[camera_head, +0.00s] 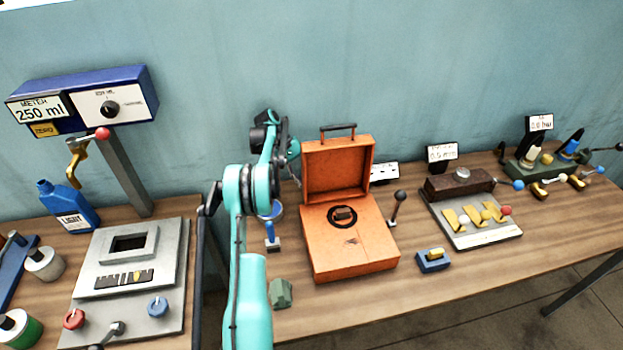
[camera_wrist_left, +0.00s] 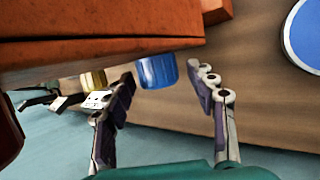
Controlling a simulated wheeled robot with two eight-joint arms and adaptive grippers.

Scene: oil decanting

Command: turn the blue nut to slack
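The blue nut (camera_wrist_left: 157,70) shows in the left wrist view, just under the edge of the orange case (camera_wrist_left: 110,40). A brass-coloured piece (camera_wrist_left: 92,80) is to its left. My left gripper (camera_wrist_left: 163,88) is open, its two fingertips apart on either side of the nut; I cannot tell whether either one touches it. In the head view, my left gripper (camera_head: 288,150) is at the left side of the open orange case (camera_head: 350,240), partly hidden by its own arm. The nut cannot be made out there. My right gripper is not in view.
A round blue-rimmed disc on a stand (camera_head: 270,211) is close to my left arm. A black-knobbed lever (camera_head: 397,208) stands right of the case. A green block (camera_head: 281,293) and a blue block (camera_head: 432,260) sit in front. A grey panel (camera_head: 170,260) lies left.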

